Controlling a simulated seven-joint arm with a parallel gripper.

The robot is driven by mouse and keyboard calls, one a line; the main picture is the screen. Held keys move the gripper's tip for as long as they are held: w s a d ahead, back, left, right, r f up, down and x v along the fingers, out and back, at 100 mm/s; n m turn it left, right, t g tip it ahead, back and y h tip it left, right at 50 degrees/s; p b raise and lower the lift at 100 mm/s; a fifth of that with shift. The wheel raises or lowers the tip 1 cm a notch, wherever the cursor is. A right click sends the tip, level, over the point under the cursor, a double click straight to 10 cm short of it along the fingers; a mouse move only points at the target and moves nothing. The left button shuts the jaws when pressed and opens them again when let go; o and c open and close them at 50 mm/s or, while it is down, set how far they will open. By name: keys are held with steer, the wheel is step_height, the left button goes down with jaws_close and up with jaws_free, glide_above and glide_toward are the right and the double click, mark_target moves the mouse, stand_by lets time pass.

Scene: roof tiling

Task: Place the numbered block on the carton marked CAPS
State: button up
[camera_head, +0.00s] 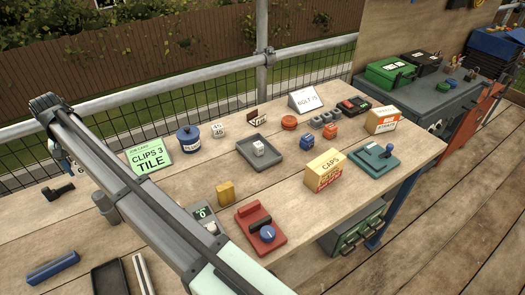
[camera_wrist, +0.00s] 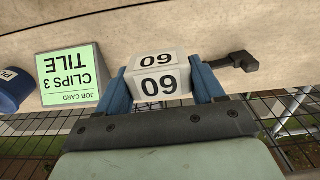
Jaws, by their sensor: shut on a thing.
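My gripper (camera_wrist: 158,92) is shut on a white numbered block (camera_wrist: 158,85), held between its two blue fingers in the wrist view. Its dark digits are a 6 or 9 and a 0; I cannot tell which way up they read. In the head view my gripper (camera_head: 62,160) is at the far left beyond my arm, and the block is not clearly visible there. The yellow and red carton marked CAPS (camera_head: 323,171) stands on the right half of the bench, far from my gripper. Its top looks clear.
A green job card (camera_head: 149,156) stands near my gripper, beside a blue lidded pot (camera_head: 188,139). A grey tray (camera_head: 266,163) with a pale block lies mid-bench. A red device (camera_head: 261,228) and a green-grey device (camera_head: 375,160) flank the carton. Another carton (camera_head: 381,120) stands behind.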

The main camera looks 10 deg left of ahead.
steer(key=w+d+r+m, duration=0.2)
steer(key=w+d, duration=0.5)
steer(key=w, duration=0.4)
steer(key=w+d+r+m, duration=0.1)
steer(key=w+d, duration=0.6)
steer(key=w, duration=0.5)
steer(key=w+d+r+m, duration=0.2)
steer(key=w+d, duration=0.5)
steer(key=d, duration=0.5)
steer(key=w+d+r+m, duration=0.25)
steer(key=w+d, duration=0.45)
steer(key=d, duration=0.6)
steer(key=d+r+m, duration=0.2)
steer(key=d, duration=1.2)
steer(key=d+r+m, duration=0.2)
steer(key=d, duration=1.1)
steer(key=m, duration=0.5)
glide_above(328, 160)
step_height(328, 160, down, 2)
steer(key=shift+m, duration=1.05)
steer(key=shift+f, duration=5.1)
steer(key=shift+s+f, duration=0.1)
steer(key=shift+f, duration=0.05)
